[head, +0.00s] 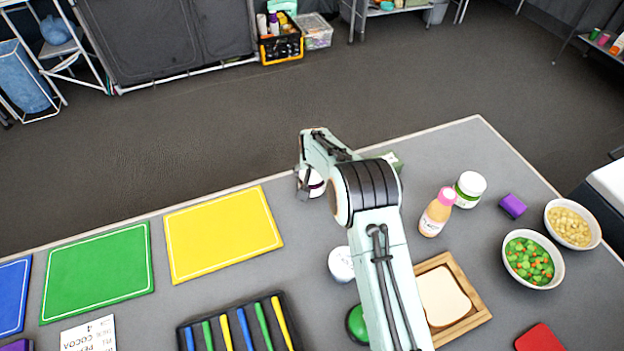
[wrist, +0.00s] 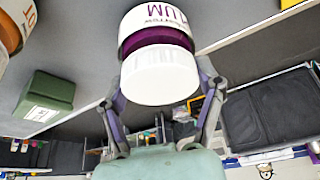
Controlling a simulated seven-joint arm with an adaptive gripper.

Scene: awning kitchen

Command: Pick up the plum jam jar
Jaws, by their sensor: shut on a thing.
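The plum jam jar (wrist: 160,60) has a white lid, a purple band and a label with the letters "LUM" showing in the wrist view. My gripper (wrist: 162,100) has a finger on each side of it and is shut on it. In the head view, the jar (head: 314,184) shows only in part at my gripper (head: 308,184), by the far edge of the grey table. My gripper and arm hide some of it. I cannot tell whether its base touches the table.
Right of my arm stand an orange bottle (head: 436,214), a white-lidded jar (head: 468,190), a purple block (head: 512,206) and bowls of vegetables (head: 533,284) and yellow pieces (head: 571,224). A green box (wrist: 46,95) is near my gripper. Yellow (head: 222,232) and green (head: 98,270) mats lie left.

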